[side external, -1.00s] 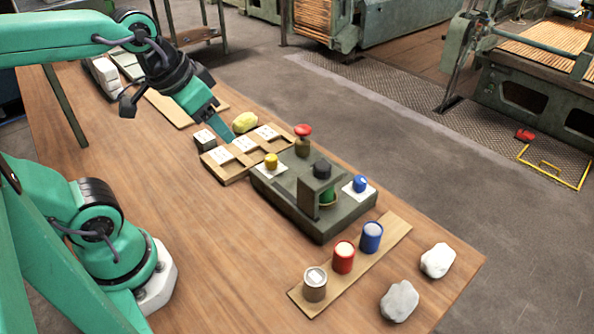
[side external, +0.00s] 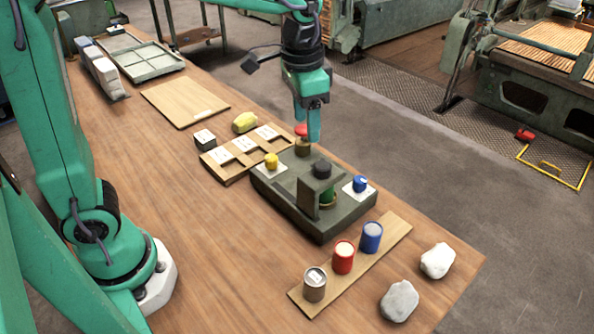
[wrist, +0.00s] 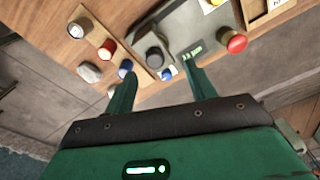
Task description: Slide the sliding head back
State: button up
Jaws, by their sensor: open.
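The sliding head seems to be the grey upright block (side external: 309,196) with a black knob (side external: 321,168) on top, standing on the dark grey-green machine base (side external: 290,209). The black knob (wrist: 155,57) also shows in the wrist view. A red knob (side external: 302,130) on a post stands at the base's back edge, and at the right in the wrist view (wrist: 232,42). My gripper (side external: 307,136) points down at the red knob, overlapping it in the side view; contact cannot be told. In the wrist view its two fingers (wrist: 165,76) are apart and hold nothing.
Several cans, including a red one (side external: 343,257), stand on a wooden strip in front. A slotted wooden tray (side external: 232,176) lies behind.

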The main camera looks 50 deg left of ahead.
aim_at(323, 164)
jog(key=shift+m+g, duration=0.4)
jog(key=shift+w+d+f, duration=1)
jog(key=shift+w+d, duration=0.25)
jog(key=shift+w, duration=0.05)
jog(key=shift+f, duration=0.15)
jog(key=shift+f, duration=3.75)
